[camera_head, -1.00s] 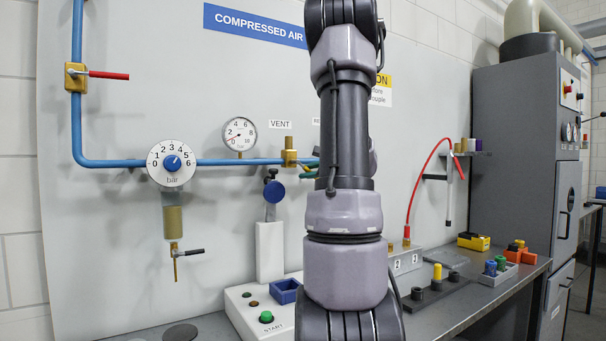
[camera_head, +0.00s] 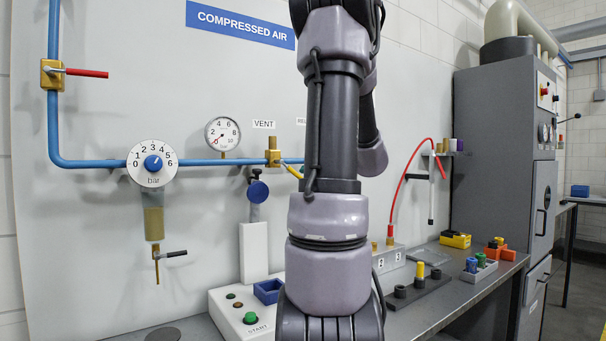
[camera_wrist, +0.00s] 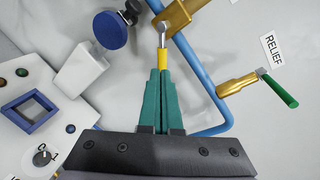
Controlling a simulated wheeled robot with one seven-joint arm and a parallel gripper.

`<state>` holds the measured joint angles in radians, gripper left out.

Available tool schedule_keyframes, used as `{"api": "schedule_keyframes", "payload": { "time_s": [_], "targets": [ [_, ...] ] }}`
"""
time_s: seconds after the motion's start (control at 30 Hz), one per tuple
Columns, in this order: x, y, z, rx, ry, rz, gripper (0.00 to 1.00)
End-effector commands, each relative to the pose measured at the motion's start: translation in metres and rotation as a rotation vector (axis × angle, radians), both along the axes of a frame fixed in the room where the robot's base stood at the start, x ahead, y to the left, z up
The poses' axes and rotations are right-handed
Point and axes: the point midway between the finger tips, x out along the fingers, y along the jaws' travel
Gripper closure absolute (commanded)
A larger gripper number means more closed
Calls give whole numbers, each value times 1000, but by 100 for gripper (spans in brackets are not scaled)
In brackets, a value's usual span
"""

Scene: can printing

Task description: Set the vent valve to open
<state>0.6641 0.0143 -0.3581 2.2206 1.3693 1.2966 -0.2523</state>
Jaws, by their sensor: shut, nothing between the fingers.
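The vent valve is a brass fitting (camera_head: 273,158) on the blue pipe, just below the VENT label (camera_head: 263,124). Its yellow lever (camera_head: 293,171) slants down and right from the body, and my arm hides what lies beyond it. In the wrist view the brass body (camera_wrist: 175,16) is at the top, with the yellow-sleeved lever (camera_wrist: 161,61) pointing at my fingers. My gripper (camera_wrist: 158,73) has green fingers, closed together, with the tips right at the sleeve's end. Whether they touch it is unclear. My gripper is hidden in the head view.
The relief valve's green handle (camera_wrist: 279,89) is close on the right in the wrist view. A blue round knob (camera_wrist: 110,29) is at upper left. The pressure gauge (camera_head: 222,133) and regulator dial (camera_head: 152,163) are left of the vent valve. The bench holds a START box (camera_head: 246,312).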

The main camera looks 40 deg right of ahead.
Motion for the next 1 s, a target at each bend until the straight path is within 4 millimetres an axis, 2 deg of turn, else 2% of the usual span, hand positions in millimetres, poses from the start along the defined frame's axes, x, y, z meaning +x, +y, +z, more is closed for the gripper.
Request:
{"api": "schedule_keyframes", "payload": {
  "time_s": [0.4,0.53,0.7,0.8,1.0],
  "targets": [
    [-25,-2,-11,928,280,-117,100],
    [-35,-3,-16,1171,372,-190,100],
    [-42,-4,-19,1351,440,-260,100],
    [-41,-3,-21,1389,456,-275,100],
    [-21,4,-30,1396,459,-274,100]
  ]
}}
